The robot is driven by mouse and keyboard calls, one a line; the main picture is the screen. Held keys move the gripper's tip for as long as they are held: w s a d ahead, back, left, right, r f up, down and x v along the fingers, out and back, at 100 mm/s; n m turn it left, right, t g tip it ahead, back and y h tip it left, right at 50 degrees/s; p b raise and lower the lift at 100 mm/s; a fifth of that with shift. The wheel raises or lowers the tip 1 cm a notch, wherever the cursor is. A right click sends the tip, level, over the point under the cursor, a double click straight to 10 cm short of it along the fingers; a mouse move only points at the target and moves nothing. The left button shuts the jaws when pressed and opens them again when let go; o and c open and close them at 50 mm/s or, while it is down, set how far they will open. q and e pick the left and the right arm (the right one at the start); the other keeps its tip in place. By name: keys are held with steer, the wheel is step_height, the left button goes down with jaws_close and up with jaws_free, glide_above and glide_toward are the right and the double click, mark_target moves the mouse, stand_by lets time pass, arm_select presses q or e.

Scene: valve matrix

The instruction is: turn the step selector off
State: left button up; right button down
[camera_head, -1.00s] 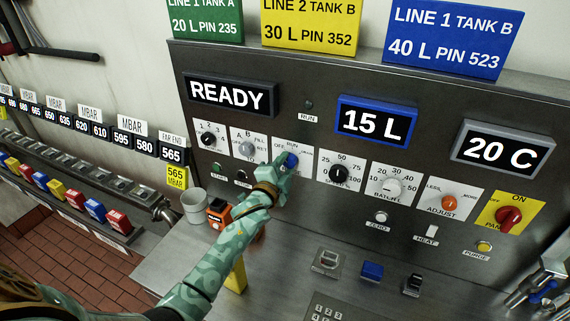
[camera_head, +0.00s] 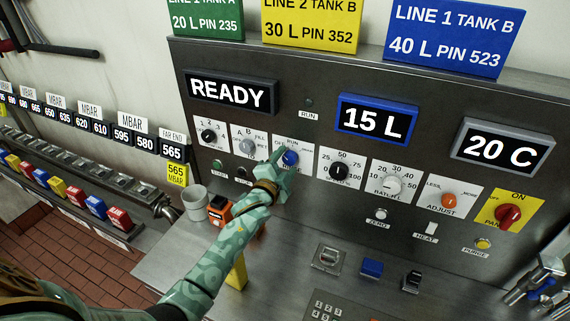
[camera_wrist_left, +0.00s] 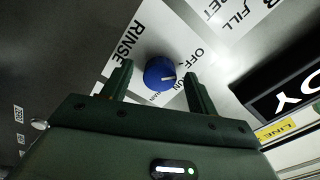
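The step selector is a blue knob (camera_head: 290,157) on a white plate marked OFF, RUN and RINSE, on the steel panel. In the left wrist view the blue knob (camera_wrist_left: 160,73) shows a short white mark pointing right, roughly to the OFF side; the exact setting is hard to tell. My left gripper (camera_head: 284,164) is in front of the knob's plate and partly hides it. In the left wrist view my left gripper (camera_wrist_left: 159,80) is open, one finger on each side of the knob, with gaps; nothing is held. My right gripper is out of view.
A black knob (camera_head: 338,171) is to the right and a grey knob (camera_head: 247,146) to the left. A grey cup (camera_head: 194,197) and an orange device (camera_head: 220,208) stand below. A red knob (camera_head: 508,215) is at far right.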

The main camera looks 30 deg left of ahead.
arm_select(q)
steer(key=shift+s, duration=0.1)
steer(key=s+d, duration=0.1)
steer(key=s, duration=1.5)
steer(key=shift+s, duration=0.1)
